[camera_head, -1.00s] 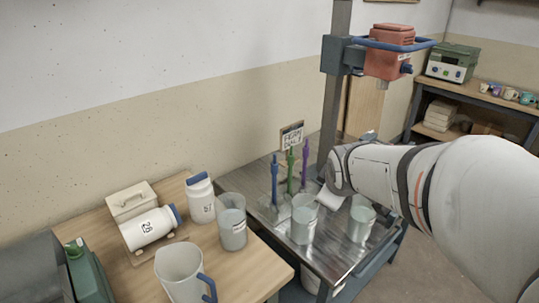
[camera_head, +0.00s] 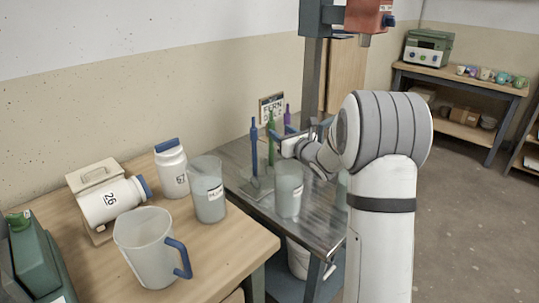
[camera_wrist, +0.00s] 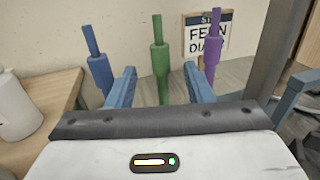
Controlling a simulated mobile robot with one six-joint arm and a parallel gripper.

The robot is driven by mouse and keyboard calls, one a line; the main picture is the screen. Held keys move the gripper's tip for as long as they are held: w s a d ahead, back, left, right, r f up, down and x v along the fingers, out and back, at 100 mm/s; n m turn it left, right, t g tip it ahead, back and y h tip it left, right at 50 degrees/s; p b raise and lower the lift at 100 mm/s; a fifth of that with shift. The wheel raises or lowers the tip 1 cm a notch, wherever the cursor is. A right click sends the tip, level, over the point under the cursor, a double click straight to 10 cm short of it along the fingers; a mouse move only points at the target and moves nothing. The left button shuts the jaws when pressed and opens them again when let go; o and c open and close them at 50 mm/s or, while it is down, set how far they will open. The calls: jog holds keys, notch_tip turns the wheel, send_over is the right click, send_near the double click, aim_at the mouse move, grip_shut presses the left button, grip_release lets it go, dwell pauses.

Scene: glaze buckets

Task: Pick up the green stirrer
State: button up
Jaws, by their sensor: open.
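The green stirrer (camera_wrist: 161,62) stands upright in the wrist view, between my gripper's two blue fingers; I cannot tell whether it is fully between them or just beyond. A blue stirrer (camera_head: 254,150) stands to the left and a purple stirrer (camera_head: 287,114) to the right. The stirrers' lower ends are hard to make out.
A label sign (camera_wrist: 208,38) stands behind the stirrers. A bucket (camera_head: 288,190) stands in front on the metal table (camera_head: 236,172). On the wooden table (camera_head: 225,258) are another bucket (camera_head: 208,190), a jug (camera_head: 147,248) and white jars. A mixer column (camera_head: 312,75) rises close behind my gripper.

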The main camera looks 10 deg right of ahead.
aim_at(273, 126)
jog(key=x, duration=0.7)
jog(key=shift+p, duration=0.35)
jog(key=shift+c, duration=0.6)
grip_shut()
